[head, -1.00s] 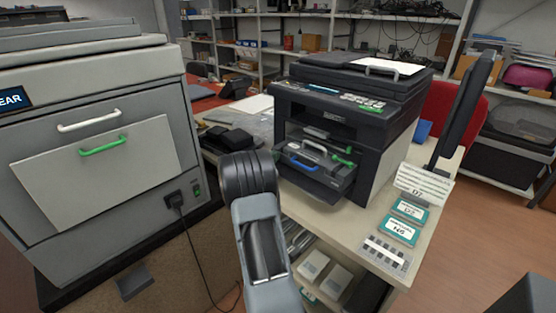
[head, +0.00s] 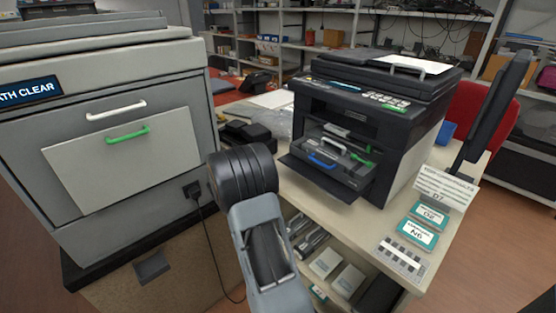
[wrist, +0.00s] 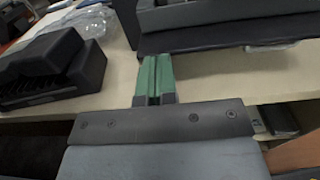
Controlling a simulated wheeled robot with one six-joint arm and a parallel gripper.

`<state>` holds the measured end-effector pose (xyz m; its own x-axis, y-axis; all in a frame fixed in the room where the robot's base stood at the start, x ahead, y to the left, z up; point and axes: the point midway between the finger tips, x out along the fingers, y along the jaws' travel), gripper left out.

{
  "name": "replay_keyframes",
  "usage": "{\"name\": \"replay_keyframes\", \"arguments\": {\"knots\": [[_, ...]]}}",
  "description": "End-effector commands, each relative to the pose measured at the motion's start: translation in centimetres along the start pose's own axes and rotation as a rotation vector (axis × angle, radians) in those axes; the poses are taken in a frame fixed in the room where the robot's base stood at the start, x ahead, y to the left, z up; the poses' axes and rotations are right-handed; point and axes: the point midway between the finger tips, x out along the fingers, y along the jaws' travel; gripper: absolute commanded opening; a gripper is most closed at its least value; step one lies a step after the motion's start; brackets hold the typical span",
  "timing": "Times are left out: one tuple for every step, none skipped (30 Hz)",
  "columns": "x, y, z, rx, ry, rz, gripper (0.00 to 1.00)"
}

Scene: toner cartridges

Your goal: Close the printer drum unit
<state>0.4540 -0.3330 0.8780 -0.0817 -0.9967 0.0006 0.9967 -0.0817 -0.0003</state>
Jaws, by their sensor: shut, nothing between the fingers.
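The printer (head: 375,110) stands on the light table with its front open. The drum unit (head: 336,163) sticks out of the front, with a blue handle, a grey handle and a green lever. A dark flap (head: 310,178) lies folded down below it. My gripper (wrist: 154,82) shows in the wrist view with its green fingers shut and empty. It is near a dark edge (wrist: 225,34) at the printer's front; contact cannot be told. My arm hides the gripper in the head view.
A black phone-like device (head: 250,135) and a clear plastic bag (head: 280,122) lie left of the printer. A large grey machine (head: 110,120) stands at the left. Labelled cards (head: 425,222) and a monitor (head: 495,105) are at the right.

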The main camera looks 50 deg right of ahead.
Motion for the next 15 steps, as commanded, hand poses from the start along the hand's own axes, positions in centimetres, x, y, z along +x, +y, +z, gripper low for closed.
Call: {"name": "replay_keyframes", "arguments": {"knots": [[-0.7,0.1,0.0,0.000,0.000,0.001,0.00],[-0.9,0.0,0.0,0.000,0.000,0.001,0.00],[-1.3,0.0,0.0,0.000,0.000,0.001,0.00],[-1.5,0.0,0.1,0.000,0.000,0.001,0.00],[-1.7,0.0,0.3,0.000,0.000,0.001,0.00],[-1.8,0.0,0.8,0.000,0.000,0.000,0.00],[-1.9,0.0,1.2,-0.002,0.001,-0.001,0.00],[-1.9,0.0,1.8,-0.004,0.001,-0.003,0.00],[-1.9,-0.1,2.7,-0.010,0.003,-0.005,0.00],[-1.9,-0.1,3.4,-0.015,0.004,-0.007,0.00],[-1.8,-0.2,4.0,-0.023,0.008,-0.009,0.00],[-1.8,-0.3,4.8,-0.033,0.015,-0.013,0.00],[-1.7,-0.4,5.3,-0.039,0.025,-0.014,0.00],[-1.6,-0.5,5.7,-0.046,0.035,-0.015,0.00],[-1.6,-0.6,6.1,-0.052,0.052,-0.016,0.00]]}}
